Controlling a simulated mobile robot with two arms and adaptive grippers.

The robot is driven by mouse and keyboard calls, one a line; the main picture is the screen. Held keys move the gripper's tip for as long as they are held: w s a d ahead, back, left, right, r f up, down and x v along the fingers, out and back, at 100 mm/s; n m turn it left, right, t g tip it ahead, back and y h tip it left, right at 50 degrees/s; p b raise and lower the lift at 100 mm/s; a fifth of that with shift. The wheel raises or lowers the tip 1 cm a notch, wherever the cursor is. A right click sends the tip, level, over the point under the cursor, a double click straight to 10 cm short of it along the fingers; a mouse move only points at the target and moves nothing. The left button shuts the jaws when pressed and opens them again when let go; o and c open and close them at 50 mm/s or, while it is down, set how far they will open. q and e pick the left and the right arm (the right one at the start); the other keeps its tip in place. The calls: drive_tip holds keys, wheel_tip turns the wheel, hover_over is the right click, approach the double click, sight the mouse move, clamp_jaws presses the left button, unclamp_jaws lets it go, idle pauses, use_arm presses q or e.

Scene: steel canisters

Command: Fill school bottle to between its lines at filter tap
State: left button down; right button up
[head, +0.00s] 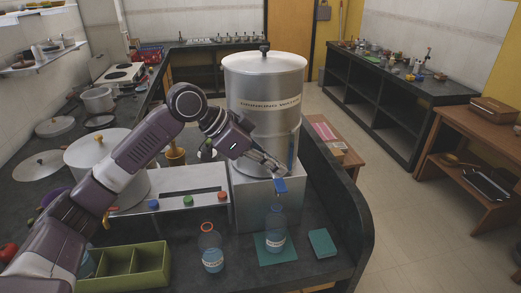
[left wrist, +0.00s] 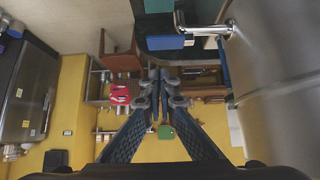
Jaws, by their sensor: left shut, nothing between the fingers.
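A large steel water canister (head: 264,85) with a lid and a printed label stands on a metal stand. Its tap has a blue lever (head: 281,186), which also shows in the left wrist view (left wrist: 166,42). A clear blue-tinted bottle (head: 275,228) stands upright on a green mat (head: 262,255) below the tap. A similar bottle (head: 212,250) with an orange ring stands to its left. Both have pale labels; I cannot read them or the water levels. My left gripper (head: 283,172) is shut and empty, just above the lever; contact is unclear. My right gripper is out of view.
A green divided box (head: 125,266) is at the front left. A teal block (head: 322,243) lies right of the mat, near the counter's edge. Blue, green and red caps (head: 188,201) sit on a steel ledge. A large pot (head: 97,150) stands behind my left arm.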

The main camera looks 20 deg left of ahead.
sight(278, 191)
use_arm(q)
drive_tip(key=shift+s+a+f+p, duration=0.1)
drive_tip(key=shift+f+p, duration=0.25)
drive_tip(key=shift+f, duration=1.55)
drive_tip(key=shift+s+f+m+t+y, duration=0.2)
drive_tip(key=shift+f+m+t+y, duration=0.15)
drive_tip(key=shift+t, duration=0.15)
drive_tip(key=shift+s+d+f+m+t+y+b, duration=0.25)
drive_tip(key=shift+f+m+t, duration=0.1)
drive_tip(key=shift+t, duration=0.15)
drive_tip(key=shift+s+d+f+m+t+y+b, duration=0.1)
drive_tip(key=shift+f+m+t+y, duration=0.15)
drive_tip(key=shift+t, duration=0.25)
drive_tip(key=shift+f, duration=0.15)
idle(4.5)
